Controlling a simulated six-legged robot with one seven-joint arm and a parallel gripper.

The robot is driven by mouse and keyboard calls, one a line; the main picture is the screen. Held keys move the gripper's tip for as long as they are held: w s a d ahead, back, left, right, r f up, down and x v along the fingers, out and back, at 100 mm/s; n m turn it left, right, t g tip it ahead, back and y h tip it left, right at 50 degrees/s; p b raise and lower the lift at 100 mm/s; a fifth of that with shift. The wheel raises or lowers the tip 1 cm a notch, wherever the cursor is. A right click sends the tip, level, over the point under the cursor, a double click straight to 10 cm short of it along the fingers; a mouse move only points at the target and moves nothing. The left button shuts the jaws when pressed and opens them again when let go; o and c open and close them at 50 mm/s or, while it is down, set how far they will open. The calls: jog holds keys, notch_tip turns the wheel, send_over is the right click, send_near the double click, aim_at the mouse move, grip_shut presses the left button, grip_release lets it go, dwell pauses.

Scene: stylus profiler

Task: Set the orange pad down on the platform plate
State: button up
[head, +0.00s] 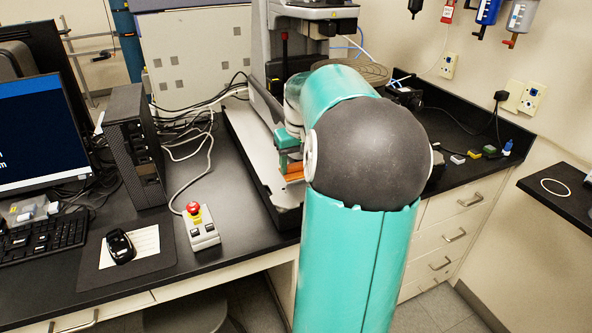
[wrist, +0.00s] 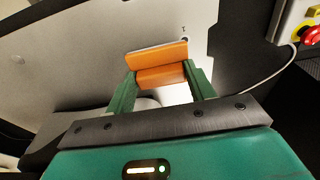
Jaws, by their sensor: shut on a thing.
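The orange pad (wrist: 158,62) is between the two green fingers of my gripper (wrist: 160,84) in the wrist view, which is shut on it. In the head view a piece of the orange pad (head: 294,172) shows below my gripper (head: 289,150), left of my dark elbow joint. The pale grey platform plate (wrist: 85,65) fills much of the wrist view behind the pad; its left part (head: 247,137) shows in the head view. I cannot tell whether the pad touches the plate. My arm hides much of the plate's right side in the head view.
The profiler column (head: 285,45) stands behind the plate. A control box with a red button (head: 199,225) is left of the plate, also seen in the wrist view (wrist: 300,30). Cables (head: 190,125) and a dark computer tower (head: 133,145) lie further left. Small coloured blocks (head: 474,153) sit at right.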

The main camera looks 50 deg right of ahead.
jog(key=shift+s+f, duration=0.1)
jog(key=shift+f, duration=1.15)
jog(key=shift+f, duration=0.15)
jog(key=o, duration=1)
